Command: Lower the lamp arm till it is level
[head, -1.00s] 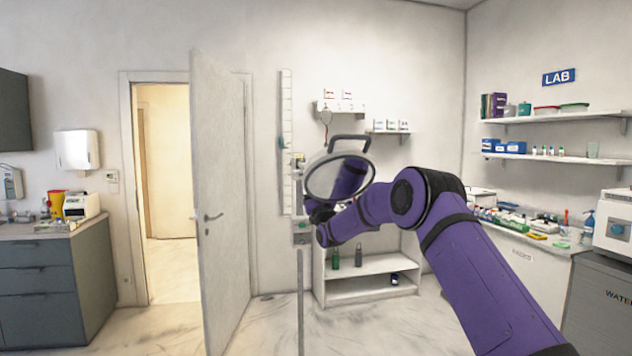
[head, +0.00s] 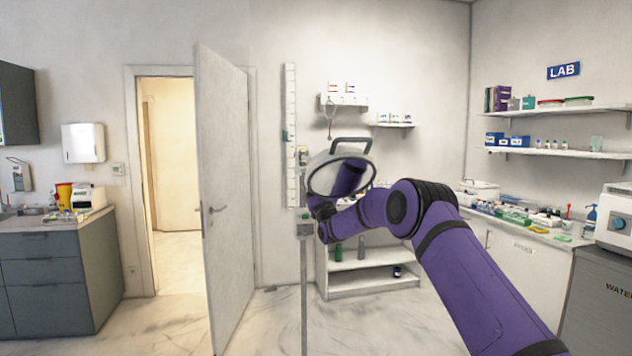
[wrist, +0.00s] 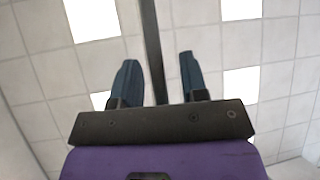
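The lamp's round head (head: 314,176) with a dark handle loop (head: 351,139) on top stands before the shelves in the head view. Its thin upright pole (head: 304,280) is at left below it. The lamp arm's slope is hard to judge here. My purple arm reaches in from the lower right, and its end is behind the lamp head, partly seen through the ring. In the wrist view my gripper (wrist: 158,75) has its two fingers apart, with a dark bar (wrist: 150,30) running between them. Gaps show on both sides of the bar. Whether the bar is the lamp arm is unclear.
An open door (head: 226,200) stands left of the lamp. A low white shelf unit (head: 370,285) is behind it. A counter (head: 510,235) with lab items is at right, and a grey cabinet (head: 50,275) at left. The floor around the pole looks clear.

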